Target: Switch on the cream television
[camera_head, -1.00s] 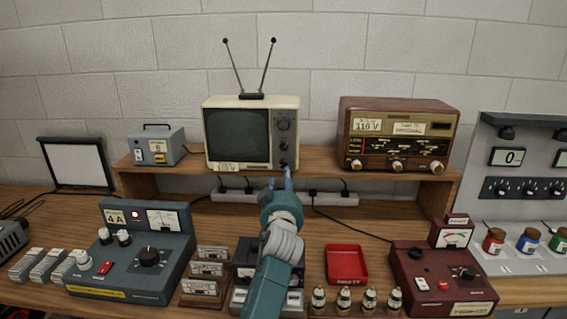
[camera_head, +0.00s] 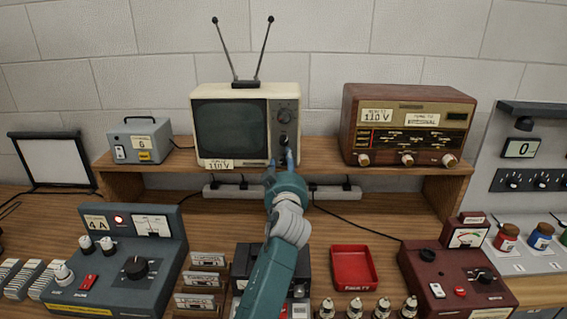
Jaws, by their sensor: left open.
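The cream television (camera_head: 246,92) stands on the wooden shelf in the middle, with two antennas on top and a dark screen. Its knobs are in a column on the right of its front, and a label on its lower front reads 110 V. I cannot tell whether the fingertips touch the set. The gripper hides part of the lower right front. My right gripper is not in view.
A wooden radio (camera_head: 409,125) stands to the right on the shelf (camera_head: 323,152), and a small grey box (camera_head: 140,140) to the left. A red tray (camera_head: 353,267) and dark control units (camera_head: 120,260) occupy the bench below.

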